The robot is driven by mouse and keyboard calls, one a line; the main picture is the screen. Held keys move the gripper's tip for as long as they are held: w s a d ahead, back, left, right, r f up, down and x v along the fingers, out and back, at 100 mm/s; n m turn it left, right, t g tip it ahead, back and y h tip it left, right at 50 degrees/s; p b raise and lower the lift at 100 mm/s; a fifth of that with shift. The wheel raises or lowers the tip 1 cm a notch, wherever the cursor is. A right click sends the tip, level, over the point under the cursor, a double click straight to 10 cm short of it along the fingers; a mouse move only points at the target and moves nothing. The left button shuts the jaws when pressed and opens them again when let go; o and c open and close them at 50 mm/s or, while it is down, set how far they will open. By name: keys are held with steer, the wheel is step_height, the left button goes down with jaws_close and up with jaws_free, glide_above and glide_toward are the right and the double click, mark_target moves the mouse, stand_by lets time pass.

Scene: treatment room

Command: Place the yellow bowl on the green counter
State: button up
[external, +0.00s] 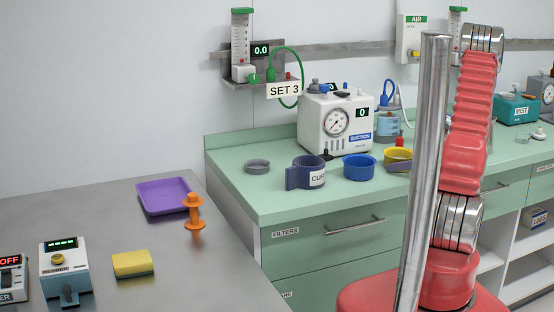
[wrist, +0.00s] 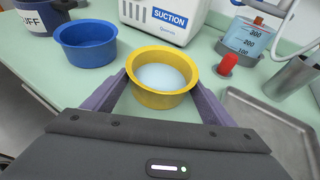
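The yellow bowl (wrist: 162,97) is upright in front of my gripper in the wrist view, with a pale inside. My gripper (wrist: 161,85) has one finger at each side of it, with no clear gap between the fingers and the bowl. In the external view the yellow bowl (external: 398,154) shows over the green counter (external: 265,195), its lower part covered by a dark part of my gripper (external: 396,165). I cannot tell whether its base touches the counter.
A blue bowl (wrist: 86,45) and the cuff holder (external: 309,170) stand left of the yellow bowl. The suction unit (external: 337,122) is behind it. A red-topped item (wrist: 228,65) and a metal tray (wrist: 262,116) lie to its right. Bare counter shows in front of the blue bowl.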

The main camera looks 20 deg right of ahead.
steer(key=shift+o, duration=1.4)
steer(key=v, duration=1.2)
steer(key=s+a+r+n+g+y, duration=0.1)
steer(key=s+a+r+n+g, duration=0.2)
steer(key=a+n, duration=0.6)
steer(key=a+r+n+g, duration=0.3)
steer(key=a+n+g, duration=0.15)
steer(key=a, duration=0.85)
steer(key=s+a+r+n+h, duration=0.6)
steer(key=s+a+n, duration=0.3)
steer(key=n, duration=0.8)
steer(key=shift+s+a+r+t+h, duration=0.25)
steer(key=shift+s+r+t, duration=0.25)
steer(key=shift+s, duration=0.65)
